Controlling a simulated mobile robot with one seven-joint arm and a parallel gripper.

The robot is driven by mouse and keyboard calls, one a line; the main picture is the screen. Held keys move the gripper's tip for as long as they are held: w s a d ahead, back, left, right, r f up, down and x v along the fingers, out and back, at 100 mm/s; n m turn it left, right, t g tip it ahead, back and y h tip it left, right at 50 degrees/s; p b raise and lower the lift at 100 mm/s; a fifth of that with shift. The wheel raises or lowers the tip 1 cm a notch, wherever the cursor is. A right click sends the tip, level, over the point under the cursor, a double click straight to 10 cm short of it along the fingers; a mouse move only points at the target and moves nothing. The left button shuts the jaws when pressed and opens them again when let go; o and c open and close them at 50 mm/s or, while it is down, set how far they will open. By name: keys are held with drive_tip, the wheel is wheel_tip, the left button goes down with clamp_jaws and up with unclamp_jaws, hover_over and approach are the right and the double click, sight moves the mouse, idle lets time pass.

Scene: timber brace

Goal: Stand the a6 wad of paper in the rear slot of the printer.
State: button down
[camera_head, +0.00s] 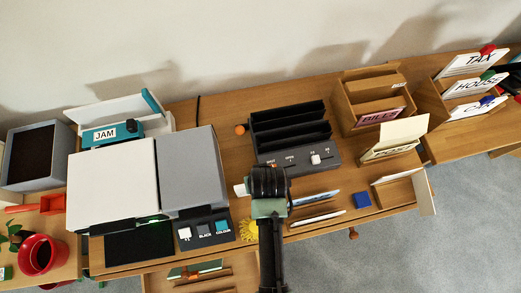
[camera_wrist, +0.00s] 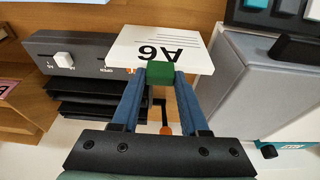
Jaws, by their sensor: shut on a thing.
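My gripper (camera_head: 268,207) is shut on the a6 wad of paper, a white block of sheets marked A6 (camera_wrist: 140,42) in the wrist view. A green piece (camera_wrist: 160,74) sits between the blue fingertips at the wad's edge. In the head view the wad (camera_head: 240,190) shows only as a white corner left of my gripper; the rest is hidden. The printer (camera_head: 112,185), white and grey, stands to the left. Behind it are a teal part labelled JAM (camera_head: 104,135) and a raised white panel (camera_head: 118,108). I cannot make out the rear slot's opening clearly.
A black slotted unit (camera_head: 290,130) stands just behind my gripper. A BILLS box (camera_head: 380,112) and a POST holder (camera_head: 395,145) are to the right. A red pot (camera_head: 40,255) and grey bin (camera_head: 38,155) are at the left. Flat papers and a blue block (camera_head: 362,199) lie at the front.

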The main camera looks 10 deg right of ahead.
drive_tip(key=shift+w+f, duration=0.1)
drive_tip(key=shift+f, duration=0.3)
drive_tip(key=shift+c, duration=2.1)
unclamp_jaws()
